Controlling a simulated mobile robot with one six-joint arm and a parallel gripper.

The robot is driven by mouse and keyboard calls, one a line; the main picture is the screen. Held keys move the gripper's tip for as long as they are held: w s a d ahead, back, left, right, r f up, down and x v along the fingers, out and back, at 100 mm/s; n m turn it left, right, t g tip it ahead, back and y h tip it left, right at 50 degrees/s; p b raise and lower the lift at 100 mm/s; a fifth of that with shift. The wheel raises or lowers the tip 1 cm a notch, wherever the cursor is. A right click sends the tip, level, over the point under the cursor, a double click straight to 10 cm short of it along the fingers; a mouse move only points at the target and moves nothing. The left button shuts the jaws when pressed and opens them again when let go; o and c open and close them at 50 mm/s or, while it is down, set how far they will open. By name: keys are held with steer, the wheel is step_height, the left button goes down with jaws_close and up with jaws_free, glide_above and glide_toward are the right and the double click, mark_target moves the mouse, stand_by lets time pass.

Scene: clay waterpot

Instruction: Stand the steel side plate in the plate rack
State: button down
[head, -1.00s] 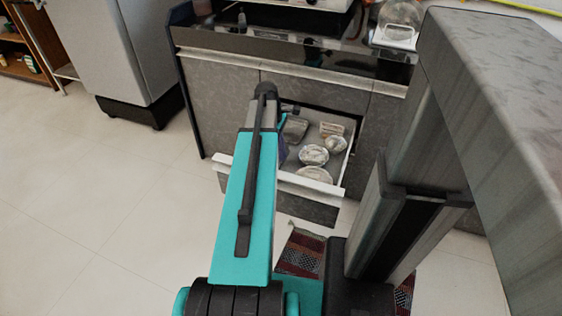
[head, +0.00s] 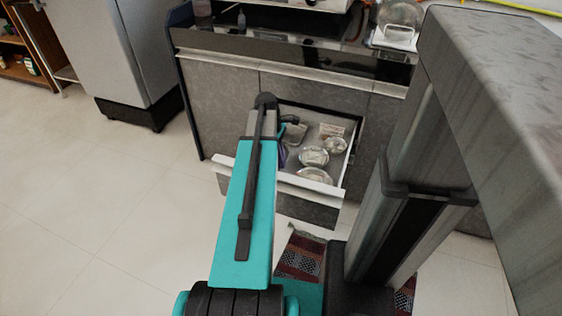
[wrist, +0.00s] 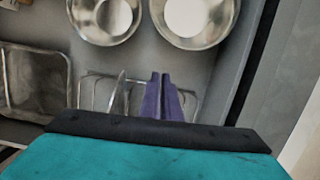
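In the wrist view the purple fingers of my gripper (wrist: 162,98) point down into the open drawer. They are close together with a narrow dark gap. I cannot see a plate between them. The wire plate rack (wrist: 90,93) lies around and beneath the fingers. Just left of the fingers a thin, slightly curved silver edge (wrist: 117,95) stands upright at the rack. It may be the steel side plate seen edge-on or part of the rack; I cannot tell. The lower part of the rack is hidden by my wrist. In the head view my arm hides most of the gripper.
Two steel bowls sit beyond the rack, one at left (wrist: 107,20) and one at right (wrist: 192,20). A shallow rectangular glass or metal dish (wrist: 35,85) lies to the left. The drawer's side wall (wrist: 240,60) is close on the right. The drawer front (head: 310,186) faces me.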

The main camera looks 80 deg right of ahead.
steer(key=shift+f, duration=0.1)
steer(key=c, duration=2.4)
jaws_free()
steer(key=shift+f, duration=0.1)
steer(key=shift+c, duration=0.2)
steer(key=o, duration=0.4)
steer(key=shift+o, duration=0.2)
steer(key=p+v, duration=0.3)
steer(key=v, duration=0.9)
steer(key=shift+r, duration=0.25)
